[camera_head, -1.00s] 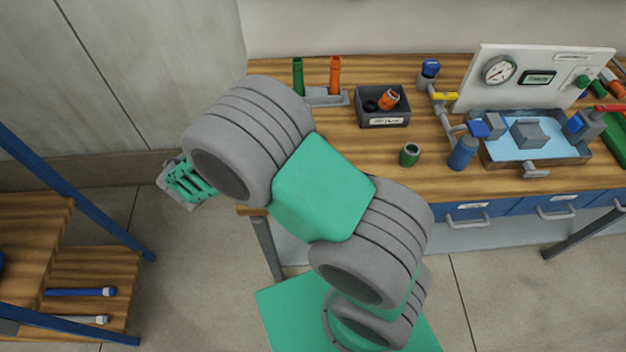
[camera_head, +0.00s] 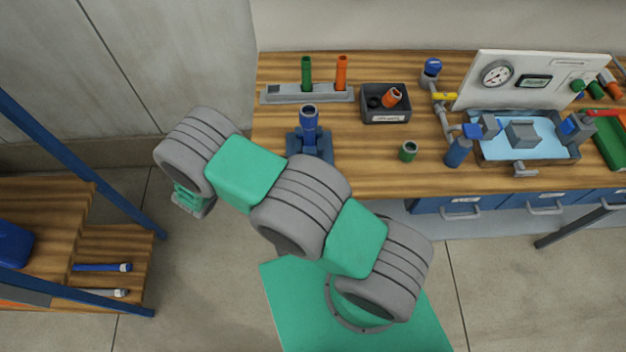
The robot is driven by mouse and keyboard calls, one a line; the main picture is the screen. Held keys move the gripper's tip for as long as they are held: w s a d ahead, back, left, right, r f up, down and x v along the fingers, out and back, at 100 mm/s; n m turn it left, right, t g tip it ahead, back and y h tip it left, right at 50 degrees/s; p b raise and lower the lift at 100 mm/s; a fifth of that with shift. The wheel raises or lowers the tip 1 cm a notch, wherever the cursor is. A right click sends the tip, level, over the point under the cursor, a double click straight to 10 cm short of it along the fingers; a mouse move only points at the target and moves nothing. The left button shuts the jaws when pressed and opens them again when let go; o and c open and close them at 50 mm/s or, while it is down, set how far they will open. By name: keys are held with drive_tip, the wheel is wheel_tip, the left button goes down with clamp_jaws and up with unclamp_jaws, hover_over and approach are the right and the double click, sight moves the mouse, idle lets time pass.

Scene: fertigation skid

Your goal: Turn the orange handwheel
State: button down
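I cannot make out an orange handwheel for certain. Orange parts on the bench are an upright orange cylinder (camera_head: 341,72) in a grey rack, an orange fitting (camera_head: 391,97) in a small dark bin, and an orange piece (camera_head: 605,77) at the far right edge, too small to tell. My gripper (camera_head: 195,204) is at the left, off the bench's left end and over the floor.
The wooden bench (camera_head: 360,170) carries a grey rack (camera_head: 290,94), a blue fixture (camera_head: 310,140), a dark bin (camera_head: 386,117), a green cup (camera_head: 408,152), a water tray (camera_head: 510,153) and a gauge panel (camera_head: 545,90). A blue-framed shelf (camera_head: 60,205) stands left of my arm.

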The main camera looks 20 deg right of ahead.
idle(0.3)
drive_tip(key=c, duration=1.8)
unclamp_jaws()
drive_tip(key=shift+o, duration=0.2)
drive_tip(key=b, duration=0.3)
drive_tip(key=shift+f+y, duration=0.3)
drive_tip(key=shift+y, duration=0.1)
